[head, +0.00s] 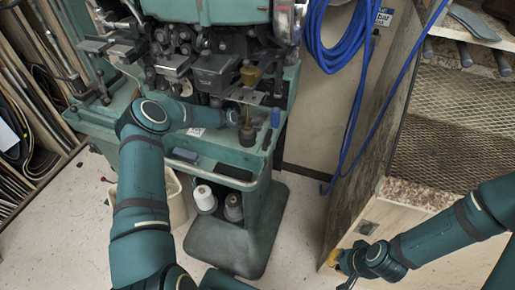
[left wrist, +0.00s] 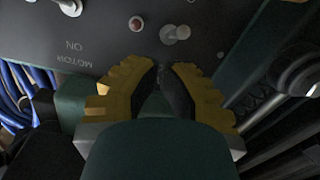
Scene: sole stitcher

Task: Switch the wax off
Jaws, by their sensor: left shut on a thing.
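The left wrist view shows a dark panel (left wrist: 110,45) with an upside-down "MOTOR ON" label, a red button (left wrist: 136,23) and a metal toggle switch (left wrist: 172,35). My left gripper (left wrist: 163,78), with yellow fingers, is close to this panel. Its tips are nearly together around a small part that they mostly hide. I cannot read a wax label. In the head view my left arm reaches to the front of the green stitching machine (head: 228,190), and its gripper is not clear there. My right gripper (head: 340,268) is low beside the wooden cabinet, and its opening is unclear.
Blue cable (head: 345,50) hangs right of the machine. The wooden cabinet (head: 350,200) with a mesh shelf stands at the right, close to my right arm. Thread cones (head: 205,198) stand in the machine base. Open floor (head: 85,235) lies at the lower left.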

